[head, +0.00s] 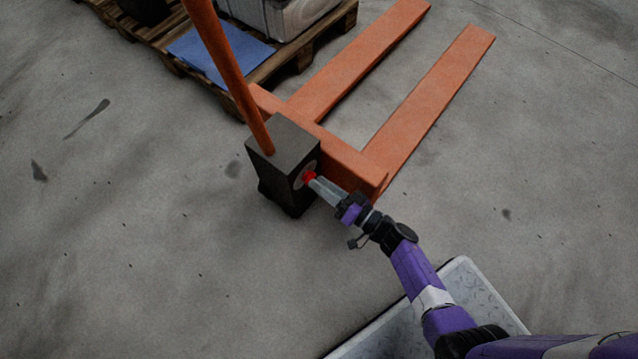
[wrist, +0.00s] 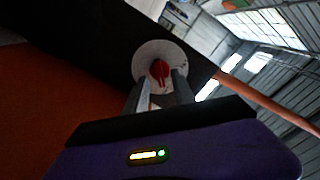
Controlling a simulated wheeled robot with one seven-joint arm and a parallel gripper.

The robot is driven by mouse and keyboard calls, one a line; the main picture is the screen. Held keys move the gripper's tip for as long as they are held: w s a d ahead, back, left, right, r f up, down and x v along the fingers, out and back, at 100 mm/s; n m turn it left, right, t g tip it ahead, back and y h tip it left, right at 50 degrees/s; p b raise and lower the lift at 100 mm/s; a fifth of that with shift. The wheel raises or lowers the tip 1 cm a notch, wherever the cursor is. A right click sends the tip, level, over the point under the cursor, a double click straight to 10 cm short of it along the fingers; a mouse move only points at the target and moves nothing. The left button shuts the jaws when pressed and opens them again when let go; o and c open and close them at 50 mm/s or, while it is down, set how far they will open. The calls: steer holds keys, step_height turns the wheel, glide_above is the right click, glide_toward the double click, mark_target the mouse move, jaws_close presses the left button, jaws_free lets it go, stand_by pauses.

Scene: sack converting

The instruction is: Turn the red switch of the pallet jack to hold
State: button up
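The pallet jack (head: 345,155) is orange, with a dark block (head: 285,145) at the foot of its handle. The red switch (head: 309,176) sits on a pale round plate on the side of that block. In the wrist view the red switch (wrist: 160,72) shows on its white disc (wrist: 148,55). My gripper (head: 318,184) reaches the switch from the lower right. In the wrist view the two fingers of my gripper (wrist: 160,84) stand apart, one on each side of the switch's lower part. Whether they touch it is hard to tell.
A wooden pallet (head: 165,45) with a blue sheet (head: 220,52) and a pale load (head: 295,15) stands at the upper left. The orange handle (head: 228,70) rises from the block. The concrete floor to the left and far right is clear.

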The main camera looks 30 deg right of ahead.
steer(key=shift+w+a, duration=0.2)
steer(key=shift+w, duration=0.3)
jaws_close()
steer(key=shift+n, duration=0.4)
steer(key=shift+a+n+b, duration=0.1)
steer(key=shift+n+b, duration=0.2)
steer(key=shift+n, duration=3.7)
